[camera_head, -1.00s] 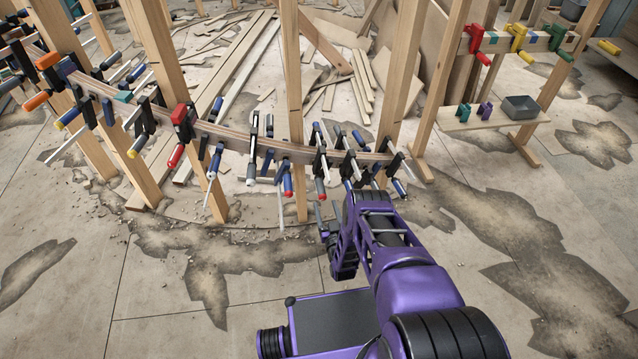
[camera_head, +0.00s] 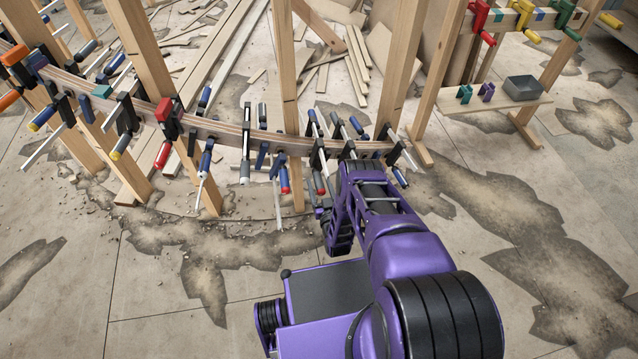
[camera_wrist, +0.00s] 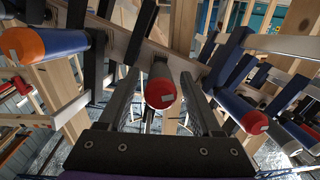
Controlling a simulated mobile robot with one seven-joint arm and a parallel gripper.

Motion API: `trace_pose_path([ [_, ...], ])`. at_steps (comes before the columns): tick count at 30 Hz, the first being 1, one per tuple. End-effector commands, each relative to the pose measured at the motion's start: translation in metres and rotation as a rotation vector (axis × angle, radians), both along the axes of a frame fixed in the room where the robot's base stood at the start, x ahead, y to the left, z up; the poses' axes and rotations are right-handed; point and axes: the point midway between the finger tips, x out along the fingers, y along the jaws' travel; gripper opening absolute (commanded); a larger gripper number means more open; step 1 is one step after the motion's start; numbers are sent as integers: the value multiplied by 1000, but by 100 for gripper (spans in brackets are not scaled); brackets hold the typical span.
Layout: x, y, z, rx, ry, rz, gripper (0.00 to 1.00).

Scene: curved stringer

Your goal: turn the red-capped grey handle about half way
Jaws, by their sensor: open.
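The grey handle with a red cap (camera_wrist: 160,92) is in the middle of the wrist view, its capped end pointing at the camera. My gripper (camera_wrist: 160,80) is open, with one black finger to the left and one to the right of this handle. I see gaps beside the handle; contact at its far end cannot be told. In the head view the grey handle (camera_head: 319,184) hangs below the curved wooden stringer (camera_head: 225,133), just above and left of my wrist. My fingers are mostly hidden there.
A blue handle with a red cap (camera_wrist: 252,121) is close on the right in the wrist view. A blue handle with an orange cap (camera_wrist: 22,45) is on the left. Several clamps and wooden posts (camera_head: 288,70) crowd the stringer. A grey box (camera_head: 522,87) stands on a shelf at right.

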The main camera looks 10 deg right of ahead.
Motion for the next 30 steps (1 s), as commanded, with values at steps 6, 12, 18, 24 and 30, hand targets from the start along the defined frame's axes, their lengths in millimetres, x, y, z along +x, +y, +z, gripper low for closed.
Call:
trace_pose_path([
  [6, 0, 0, 0, 0, 0, 0, 37],
  [12, 0, 0, 0, 0, 0, 0, 1],
  [18, 0, 0, 0, 7, 0, 1, 0],
  [24, 0, -1, 0, 148, 5, 20, 0],
  [30, 1, -1, 0, 255, 9, 40, 0],
])
